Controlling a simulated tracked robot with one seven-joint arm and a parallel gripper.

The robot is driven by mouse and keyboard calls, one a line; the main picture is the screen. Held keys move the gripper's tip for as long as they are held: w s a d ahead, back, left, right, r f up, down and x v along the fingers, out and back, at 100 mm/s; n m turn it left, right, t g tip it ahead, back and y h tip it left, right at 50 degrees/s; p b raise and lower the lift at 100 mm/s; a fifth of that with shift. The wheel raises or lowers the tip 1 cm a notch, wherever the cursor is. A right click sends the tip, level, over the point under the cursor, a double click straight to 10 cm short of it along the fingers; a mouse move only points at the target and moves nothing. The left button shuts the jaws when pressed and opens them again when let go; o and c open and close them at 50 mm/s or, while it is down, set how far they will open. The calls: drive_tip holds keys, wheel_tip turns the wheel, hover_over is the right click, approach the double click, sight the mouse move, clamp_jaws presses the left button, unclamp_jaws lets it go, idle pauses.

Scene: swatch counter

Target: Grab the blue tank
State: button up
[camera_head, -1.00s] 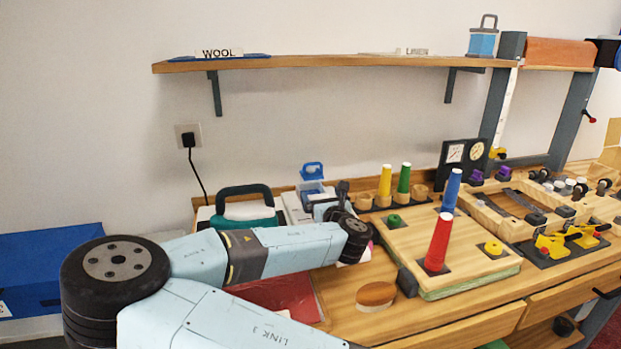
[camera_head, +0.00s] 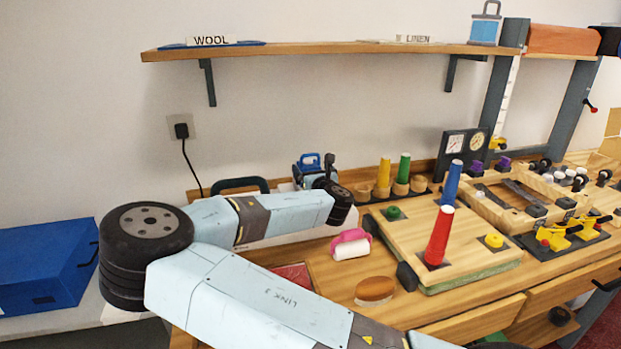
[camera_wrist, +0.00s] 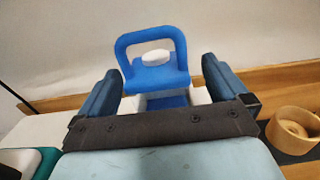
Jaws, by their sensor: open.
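A blue tank (camera_head: 309,159) with a looped handle stands at the back of the counter, left of the thread cones. In the wrist view the blue tank (camera_wrist: 153,50) shows its handle, a white cap and a blue body, upright just beyond my gripper. My gripper (camera_wrist: 160,74) is open, with one blue-grey finger on each side of the tank. Whether either finger touches it I cannot tell. In the head view my gripper (camera_head: 317,172) and wrist cover most of the tank's body. The lower body is hidden by my gripper's palm in the wrist view.
A clear tank with blue contents (camera_head: 485,26) stands on the wall shelf (camera_head: 330,49). Wooden cups with yellow and green cones stand right of my gripper. A dark green handle (camera_head: 240,184) is partly behind my arm.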

sight(307, 162)
drive_tip(key=shift+a+x, duration=0.2)
drive_tip(key=shift+x, duration=2.1)
drive_tip(key=shift+c, duration=0.3)
drive_tip(key=shift+r, duration=0.1)
drive_tip(key=c, duration=1.2)
